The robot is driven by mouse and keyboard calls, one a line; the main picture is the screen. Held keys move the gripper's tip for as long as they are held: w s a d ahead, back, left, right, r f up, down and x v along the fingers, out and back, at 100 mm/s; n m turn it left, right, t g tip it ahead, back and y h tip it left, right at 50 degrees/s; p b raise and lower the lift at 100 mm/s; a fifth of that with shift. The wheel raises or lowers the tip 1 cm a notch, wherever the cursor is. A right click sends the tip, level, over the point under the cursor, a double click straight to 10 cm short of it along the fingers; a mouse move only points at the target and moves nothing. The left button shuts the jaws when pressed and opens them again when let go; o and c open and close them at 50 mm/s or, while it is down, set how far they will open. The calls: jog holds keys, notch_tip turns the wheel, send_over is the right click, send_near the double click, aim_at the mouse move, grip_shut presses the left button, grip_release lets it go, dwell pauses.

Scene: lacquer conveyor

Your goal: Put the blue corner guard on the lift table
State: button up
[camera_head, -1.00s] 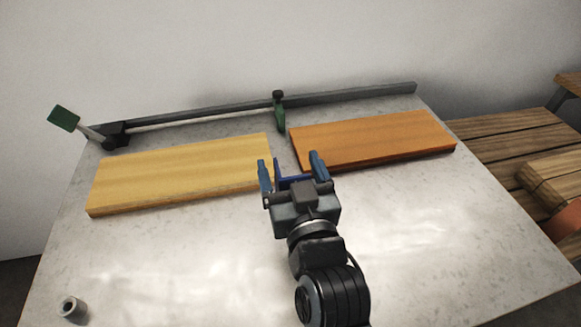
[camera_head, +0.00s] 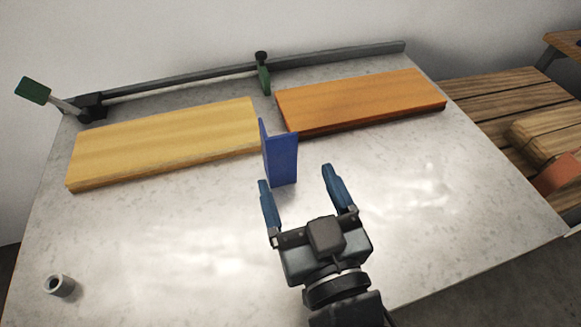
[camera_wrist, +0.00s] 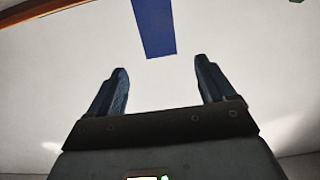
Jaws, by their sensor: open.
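The blue corner guard (camera_head: 282,160) stands upright on the grey metal table top (camera_head: 210,235), which appears to be the lift table. It stands in front of the gap between two boards, close to the yellow board's right end; I cannot tell if they touch. My gripper (camera_head: 297,178) is open and empty, on the near side of the guard and apart from it. In the wrist view, the guard (camera_wrist: 153,28) shows as a blue strip beyond the open fingers (camera_wrist: 160,68), its far end cut off by the frame.
A yellow board (camera_head: 165,143) and an orange board (camera_head: 360,100) lie behind the guard. A rail (camera_head: 330,57) with a green clamp (camera_head: 263,75) runs along the back. A small grey cylinder (camera_head: 58,285) stands front left. A slatted wooden surface (camera_head: 480,110) is right. The front middle is clear.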

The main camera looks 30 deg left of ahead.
aim_at(281, 141)
jog(key=shift+p+x, duration=1.6)
jog(key=shift+x, duration=0.6)
jog(key=shift+p+x, duration=0.65)
jog(key=shift+x, duration=3.2)
jog(key=shift+f, duration=0.1)
jog(key=shift+c, duration=0.5)
jog(key=c, duration=1)
jog(key=shift+c, duration=0.2)
